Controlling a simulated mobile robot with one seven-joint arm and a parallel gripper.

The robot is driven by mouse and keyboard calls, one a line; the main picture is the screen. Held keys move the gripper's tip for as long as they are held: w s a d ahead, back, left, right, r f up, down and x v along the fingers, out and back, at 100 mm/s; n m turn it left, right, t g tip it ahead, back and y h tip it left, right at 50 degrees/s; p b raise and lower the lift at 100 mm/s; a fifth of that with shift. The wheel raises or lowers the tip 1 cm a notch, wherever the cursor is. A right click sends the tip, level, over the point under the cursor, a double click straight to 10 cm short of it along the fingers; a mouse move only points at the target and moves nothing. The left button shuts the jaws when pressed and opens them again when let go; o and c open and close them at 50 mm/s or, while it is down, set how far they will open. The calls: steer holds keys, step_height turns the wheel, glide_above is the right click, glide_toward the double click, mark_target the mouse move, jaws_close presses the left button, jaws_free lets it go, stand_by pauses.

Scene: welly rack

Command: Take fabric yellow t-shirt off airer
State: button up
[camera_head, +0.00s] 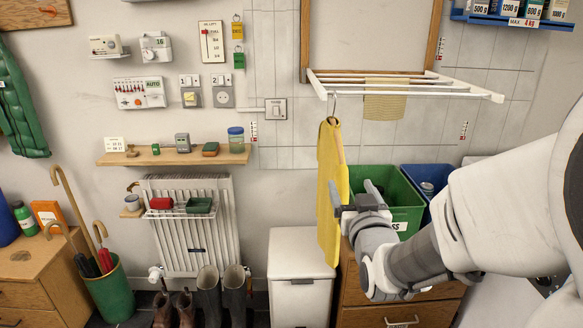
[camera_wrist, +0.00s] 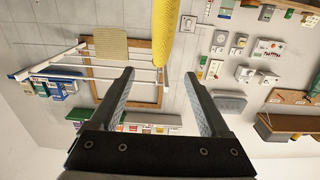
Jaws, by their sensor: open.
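The yellow t-shirt (camera_head: 329,190) hangs edge-on from a hanger (camera_head: 334,108) hooked on the white airer (camera_head: 405,86) on the back wall. In the wrist view, which looks upside down, the yellow t-shirt (camera_wrist: 165,25) shows at the top centre, beyond my fingertips. My gripper (camera_head: 353,190) is open at the shirt's right side in the head view, its left finger overlapping the shirt's edge. In the wrist view my gripper (camera_wrist: 158,72) has its fingers wide apart with nothing between them. I cannot tell whether a finger touches the shirt.
A tan cloth (camera_head: 385,104) hangs over the airer's bars. A green crate (camera_head: 405,200) and a blue crate (camera_head: 425,176) stand on a wooden drawer unit (camera_head: 400,315) behind my gripper. A white bin (camera_head: 300,275) stands left of it. A radiator (camera_head: 192,225) is farther left.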

mark_target(330, 171)
steer(key=w, duration=0.4)
steer(key=w+p, duration=0.1)
steer(key=w, duration=0.9)
steer(key=shift+f, duration=0.25)
jaws_close()
stand_by(1.0)
